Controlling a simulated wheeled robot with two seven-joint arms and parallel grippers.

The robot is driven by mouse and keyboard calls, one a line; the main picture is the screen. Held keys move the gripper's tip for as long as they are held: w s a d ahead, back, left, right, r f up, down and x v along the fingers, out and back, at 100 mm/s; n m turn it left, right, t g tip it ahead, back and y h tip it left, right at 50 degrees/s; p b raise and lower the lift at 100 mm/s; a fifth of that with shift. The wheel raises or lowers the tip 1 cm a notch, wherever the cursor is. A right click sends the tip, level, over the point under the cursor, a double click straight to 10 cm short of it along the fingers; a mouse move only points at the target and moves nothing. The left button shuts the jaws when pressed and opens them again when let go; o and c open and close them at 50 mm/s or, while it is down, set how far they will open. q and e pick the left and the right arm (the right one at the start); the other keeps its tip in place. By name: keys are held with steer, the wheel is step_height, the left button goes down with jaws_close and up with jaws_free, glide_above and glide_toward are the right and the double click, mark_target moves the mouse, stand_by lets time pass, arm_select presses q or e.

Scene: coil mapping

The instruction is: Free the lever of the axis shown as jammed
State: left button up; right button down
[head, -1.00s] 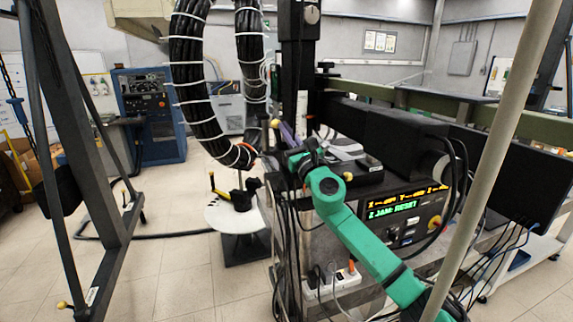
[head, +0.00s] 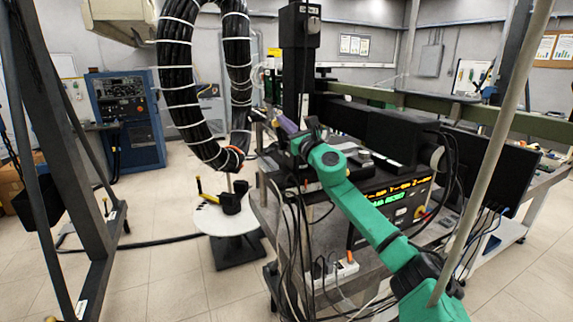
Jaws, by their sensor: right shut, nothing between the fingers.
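A console display (head: 405,187) on the right shows yellow axis readings above green text. The lower line ends in RESET, but my right arm partly covers it. My right arm, green with dark joints, reaches from the lower right across the bench. My right gripper (head: 294,134) is shut and empty beside the dark vertical column, small and partly lost in the clutter. No lever can be told clearly near it. A yellow-handled lever (head: 208,197) stands on a black fixture on a round white table, left of the bench and apart from the gripper. My left gripper is not in view.
A thick black cable bundle (head: 176,90) hangs in a loop left of the column. A pale slanted pole (head: 497,150) crosses the right foreground. Loose cables and a power strip (head: 335,275) are at the bench's front. Tiled floor at the left is partly clear.

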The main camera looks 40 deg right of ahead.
steer(key=shift+f, duration=0.2)
stand_by(0.3)
steer(key=b+v, duration=0.1)
steer(key=v, duration=1.3)
steer(key=shift+s+b, duration=0.2)
steer(key=shift+b, duration=0.1)
steer(key=shift+r, duration=0.1)
